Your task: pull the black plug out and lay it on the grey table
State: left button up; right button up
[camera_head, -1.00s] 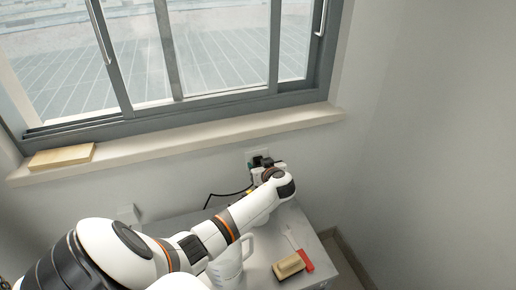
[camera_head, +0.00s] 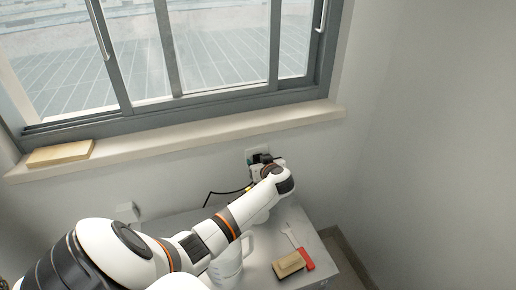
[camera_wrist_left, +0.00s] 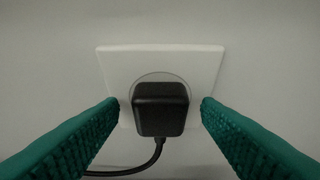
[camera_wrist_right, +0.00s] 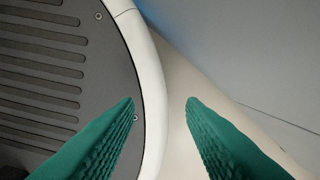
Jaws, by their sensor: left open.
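The black plug (camera_wrist_left: 161,108) sits in a white wall socket (camera_wrist_left: 205,70) in the left wrist view, its cord running down and to the left. My left gripper (camera_wrist_left: 160,103) is open, with one green finger on each side of the plug and a gap on both sides. In the head view my left gripper (camera_head: 262,162) is at the wall socket, mostly hidden behind my wrist. The grey table (camera_head: 262,252) stands below it against the wall. My right gripper (camera_wrist_right: 160,100) shows only in its own wrist view, open and empty.
A clear jug (camera_head: 228,266) stands on the table beneath my left arm. A wooden-backed brush (camera_head: 289,265) and a red-handled tool (camera_head: 306,259) lie on the table's right part. A wooden block (camera_head: 60,154) lies on the window sill (camera_head: 200,137).

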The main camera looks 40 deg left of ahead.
dwell(0.6)
pick_arm(q)
jog(key=shift+c, duration=0.4)
grip_shut()
jog(key=shift+s+d+p, duration=0.2)
jog(key=shift+s+d, duration=0.25)
jog(key=shift+d, duration=0.45)
jog(key=shift+s+d+p, duration=0.25)
jog(key=shift+s+d, duration=0.25)
jog(key=shift+d, duration=0.35)
jog(key=shift+s+d+p, duration=0.2)
jog(key=shift+s+d, duration=0.25)
jog(key=shift+d, duration=0.45)
jog(key=shift+r, duration=0.15)
jog(key=s+d+r+p, duration=0.1)
jog(key=d+r+p, duration=0.2)
jog(key=r+p, duration=0.3)
jog(key=shift+s+d+r, duration=0.3)
jog(key=shift+s+r, duration=0.1)
